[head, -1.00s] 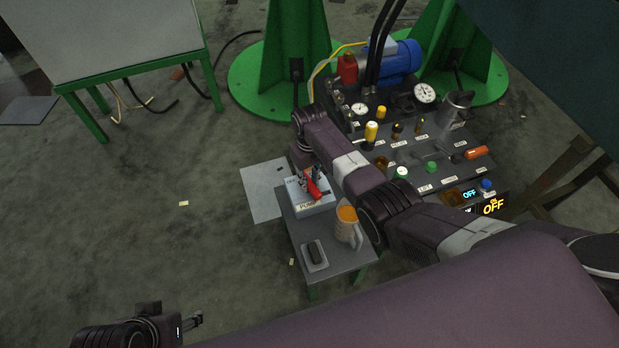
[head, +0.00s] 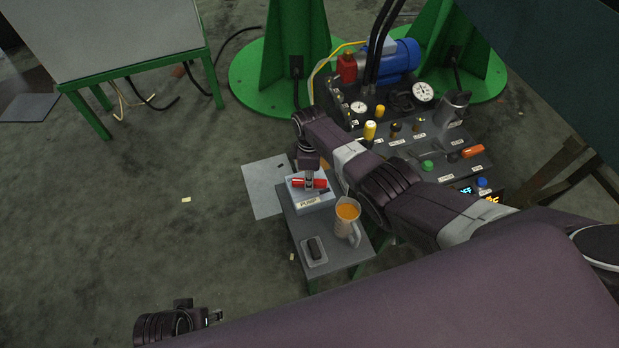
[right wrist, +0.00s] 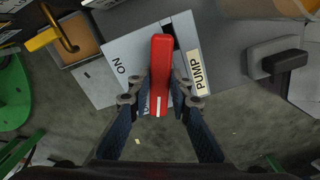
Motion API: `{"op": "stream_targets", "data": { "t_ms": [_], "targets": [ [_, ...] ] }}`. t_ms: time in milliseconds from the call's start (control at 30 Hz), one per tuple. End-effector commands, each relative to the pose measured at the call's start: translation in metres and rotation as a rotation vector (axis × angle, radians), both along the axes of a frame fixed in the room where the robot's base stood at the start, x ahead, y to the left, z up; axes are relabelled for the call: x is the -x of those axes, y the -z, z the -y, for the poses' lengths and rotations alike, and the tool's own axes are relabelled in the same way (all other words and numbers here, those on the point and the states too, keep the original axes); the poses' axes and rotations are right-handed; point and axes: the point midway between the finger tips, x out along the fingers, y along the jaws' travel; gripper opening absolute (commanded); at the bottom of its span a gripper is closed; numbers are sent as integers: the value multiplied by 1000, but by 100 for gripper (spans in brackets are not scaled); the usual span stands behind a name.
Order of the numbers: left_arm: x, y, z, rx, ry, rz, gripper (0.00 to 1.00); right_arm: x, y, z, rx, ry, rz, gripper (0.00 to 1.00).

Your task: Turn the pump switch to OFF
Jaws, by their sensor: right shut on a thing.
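The pump switch is a light box (head: 322,200) with a PUMP label on its front, on a small grey table. Its red handle (head: 310,184) lies crosswise on top in the head view. The right wrist view shows the red handle (right wrist: 161,62) with a white mark near its lower end, and an ON label left of it. My right gripper (head: 308,181) is over the box; in the right wrist view its fingers (right wrist: 160,98) are shut on the handle's lower part. The OFF mark cannot be read. My left gripper (head: 215,316) is low left, away from the box, its jaws too small to judge.
The grey table (head: 338,262) also holds an orange-filled jug (head: 347,222) and a dark block on a small plate (head: 315,250). A control panel (head: 410,150) with knobs and gauges stands behind my right arm. Open floor lies left.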

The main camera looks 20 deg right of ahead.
Motion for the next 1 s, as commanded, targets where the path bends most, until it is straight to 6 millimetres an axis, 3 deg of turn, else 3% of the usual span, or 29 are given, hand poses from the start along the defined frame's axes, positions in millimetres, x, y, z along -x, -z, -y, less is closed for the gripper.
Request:
{"op": "stream_targets", "data": {
  "t_ms": [500,1000],
  "targets": [
    [1,4,0,0,1,-3,45,0,0,0,0,-351,-1,0],
    [1,5,0,0,1,-2,45,0,0,0,-1,-425,-1,0]
  ]
}}
